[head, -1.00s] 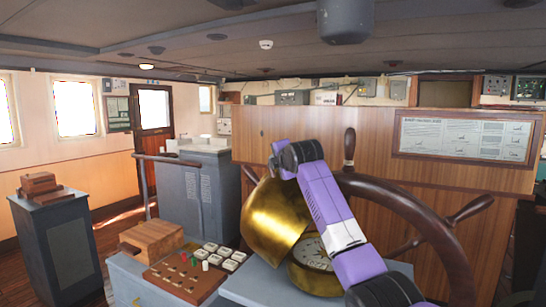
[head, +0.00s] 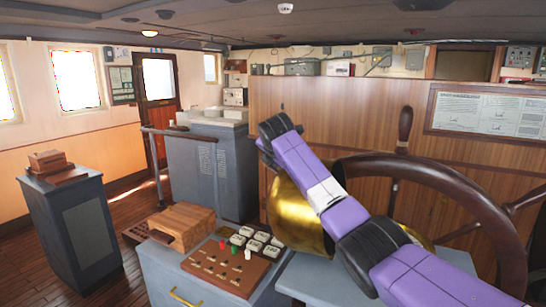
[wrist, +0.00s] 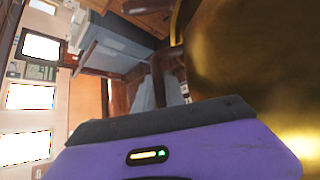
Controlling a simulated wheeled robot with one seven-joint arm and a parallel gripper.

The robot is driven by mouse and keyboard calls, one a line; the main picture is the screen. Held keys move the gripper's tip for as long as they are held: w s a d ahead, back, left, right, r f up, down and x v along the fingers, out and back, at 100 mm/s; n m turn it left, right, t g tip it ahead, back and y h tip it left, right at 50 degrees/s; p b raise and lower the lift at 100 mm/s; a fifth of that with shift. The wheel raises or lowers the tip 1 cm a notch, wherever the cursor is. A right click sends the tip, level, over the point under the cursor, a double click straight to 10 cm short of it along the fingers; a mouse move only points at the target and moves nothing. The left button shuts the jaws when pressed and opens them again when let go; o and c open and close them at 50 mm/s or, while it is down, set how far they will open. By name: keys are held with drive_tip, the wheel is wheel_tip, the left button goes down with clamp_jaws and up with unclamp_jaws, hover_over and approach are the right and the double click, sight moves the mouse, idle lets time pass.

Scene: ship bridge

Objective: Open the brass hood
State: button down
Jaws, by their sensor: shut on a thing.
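The brass hood (head: 292,222) is a rounded gold shell on the grey binnacle stand (head: 322,280), in the middle of the head view. It looks tilted, and my arm crosses in front of its right part. The compass under it is hidden behind my arm; only a bit of brass (head: 418,238) shows to the right. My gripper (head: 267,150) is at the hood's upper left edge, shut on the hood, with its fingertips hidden. In the wrist view the hood (wrist: 245,65) fills the right side, close to the purple hand.
The dark wooden ship's wheel (head: 440,180) stands close at the right, behind my arm. A console with a wooden box (head: 182,225) and a panel of buttons (head: 235,268) is left of the hood. A grey pedestal (head: 75,230) stands far left, with open floor between.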

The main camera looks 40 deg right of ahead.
drive_tip(key=shift+w, duration=0.1)
idle(0.3)
drive_tip(key=c, duration=1.4)
unclamp_jaws()
drive_tip(key=shift+f, duration=0.1)
drive_tip(key=b+v, duration=0.2)
drive_tip(key=v, duration=0.6)
drive_tip(key=shift+b, duration=0.35)
drive_tip(key=shift+w+a, duration=0.1)
